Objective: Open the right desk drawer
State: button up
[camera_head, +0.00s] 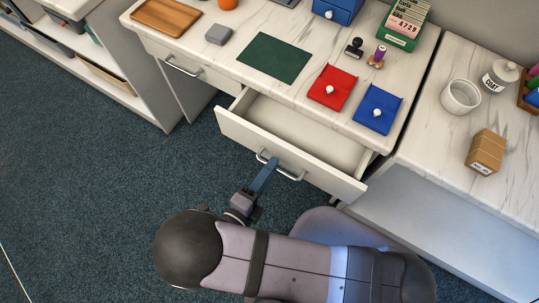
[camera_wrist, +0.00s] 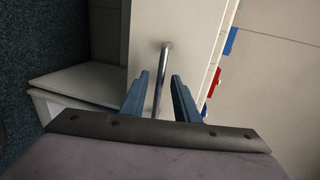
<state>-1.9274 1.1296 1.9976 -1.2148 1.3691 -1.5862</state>
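The right desk drawer (camera_head: 290,130) is pulled well out from under the desk top in the head view, and its inside looks empty. Its metal bar handle (camera_head: 290,176) is on the drawer front, and my gripper (camera_head: 272,163) is at the handle's left part. In the wrist view the handle (camera_wrist: 165,52) runs between the two blue fingers of my gripper (camera_wrist: 160,76). The fingers are apart, with a visible gap on each side of the bar, so my gripper is open around it.
The left drawer (camera_head: 185,68) is shut. On the desk top (camera_head: 215,60) are a green mat (camera_head: 274,57), red (camera_head: 333,86) and blue (camera_head: 378,108) pouches, a stamp and a card box. A side table (camera_head: 430,145) stands right. Carpeted floor (camera_head: 90,200) is clear at left.

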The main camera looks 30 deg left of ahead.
jog(key=shift+r, duration=0.1)
notch_tip(320, 180, up, 2)
jog(key=shift+r+p, duration=0.1)
jog(key=shift+p, duration=1.05)
jog(key=o, duration=1.4)
notch_tip(320, 180, up, 6)
jog(key=p, duration=0.6)
jog(key=shift+a+r, duration=0.15)
jog(key=shift+r, duration=0.05)
jog(key=shift+r+p, duration=0.8)
jog(key=shift+p, duration=0.1)
jog(key=shift+g, duration=0.9)
jog(key=f, duration=0.2)
jog(key=s+f, duration=0.1)
jog(key=f, duration=0.1)
jog(key=shift+c, duration=0.5)
